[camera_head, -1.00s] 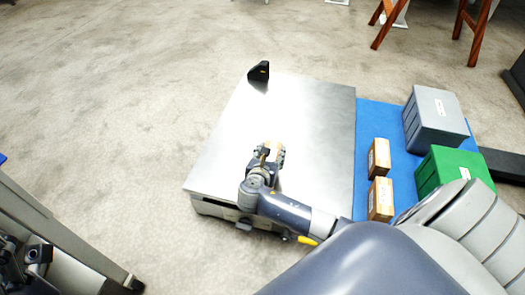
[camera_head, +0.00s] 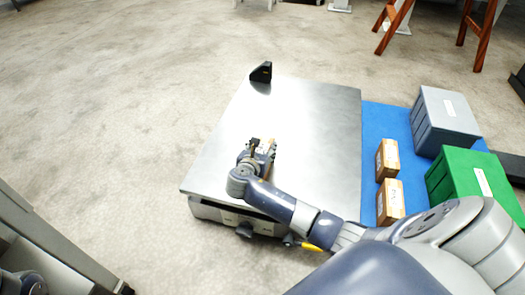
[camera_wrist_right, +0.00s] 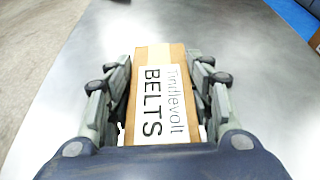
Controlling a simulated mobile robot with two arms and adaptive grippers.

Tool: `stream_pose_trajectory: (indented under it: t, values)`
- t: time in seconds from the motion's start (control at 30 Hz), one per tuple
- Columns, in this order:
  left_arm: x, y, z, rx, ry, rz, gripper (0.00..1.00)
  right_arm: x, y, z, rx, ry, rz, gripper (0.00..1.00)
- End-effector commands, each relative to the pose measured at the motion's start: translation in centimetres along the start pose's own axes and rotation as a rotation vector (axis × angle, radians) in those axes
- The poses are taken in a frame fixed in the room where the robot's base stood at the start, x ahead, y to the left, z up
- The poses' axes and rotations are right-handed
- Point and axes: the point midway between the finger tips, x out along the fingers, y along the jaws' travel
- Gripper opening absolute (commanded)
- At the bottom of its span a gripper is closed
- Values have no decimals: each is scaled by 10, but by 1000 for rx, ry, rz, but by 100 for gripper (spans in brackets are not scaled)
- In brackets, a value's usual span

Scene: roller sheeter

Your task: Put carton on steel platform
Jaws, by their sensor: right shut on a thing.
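My right gripper (camera_head: 262,150) is over the near part of the steel platform (camera_head: 300,120), a flat grey metal top. In the right wrist view the gripper (camera_wrist_right: 160,95) has a finger on each side of a brown carton (camera_wrist_right: 158,52) with a white label reading "BELTS", and is shut on it. In the head view most of this carton is hidden by the gripper; a small tan part shows. I cannot tell whether the carton touches the platform. My left gripper is not clearly in view.
Two more small cartons, one (camera_head: 387,160) behind another (camera_head: 390,203), stand on a blue mat (camera_head: 390,120) right of the platform. A grey crate (camera_head: 446,120) and a green crate (camera_head: 472,180) stand there too. A black indicator (camera_head: 261,72) sits at the platform's far edge.

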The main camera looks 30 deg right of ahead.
Motion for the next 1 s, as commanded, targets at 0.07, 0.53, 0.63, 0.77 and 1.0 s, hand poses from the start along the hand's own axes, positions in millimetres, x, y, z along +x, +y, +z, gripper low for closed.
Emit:
stream_pose_trajectory:
  t: [0.07, 0.53, 0.63, 0.77, 1.0]
  values:
    - [1, 0, 0, 0, 0, 0, 65, 0, 0, 2, 2, -3, 1, 9]
    - [0, 0, 0, -1, -2, -1, 65, 0, 0, -2, 0, 0, 0, 68]
    - [0, 0, 0, -1, -2, -1, 65, 0, 0, -2, 0, 0, 0, 68]
    - [0, 0, 0, -1, -2, -1, 65, 0, 0, -1, 1, 0, 0, 68]
    - [-4, -2, 6, -5, -46, -15, 65, -24, 0, 4, -1, 3, 1, 68]
